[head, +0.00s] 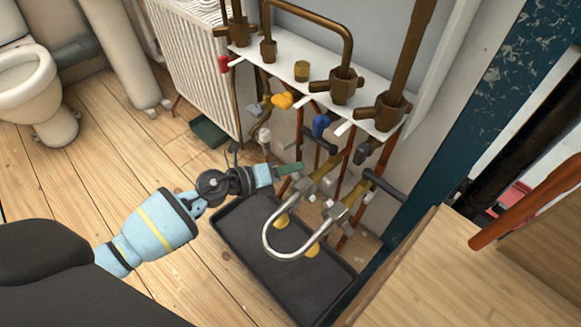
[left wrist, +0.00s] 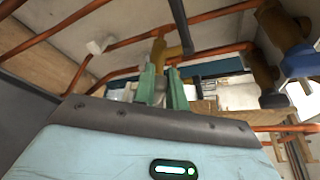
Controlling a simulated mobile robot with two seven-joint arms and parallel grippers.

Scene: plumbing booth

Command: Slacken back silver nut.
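The silver U-shaped pipe (head: 271,241) has a silver nut at each upper end. The back silver nut (head: 305,187) is the upper left one, and the front silver nut (head: 337,213) is nearer the wooden top. My left gripper (head: 291,169) is just left of and above the back nut, its green fingers pointing right. In the left wrist view the two fingers (left wrist: 160,84) stand apart, with a greyish piece showing between them. I cannot tell if they touch it. A brass fitting (left wrist: 159,50) shows beyond the fingertips. My right gripper is not in view.
A black tray (head: 245,263) lies on the floor under the pipe. Brass valves, a yellow handle (head: 282,101) and a blue handle (head: 321,124) hang close above. A radiator (head: 195,65) stands behind, and a wooden top (head: 455,275) is at the right. The floor at left is clear.

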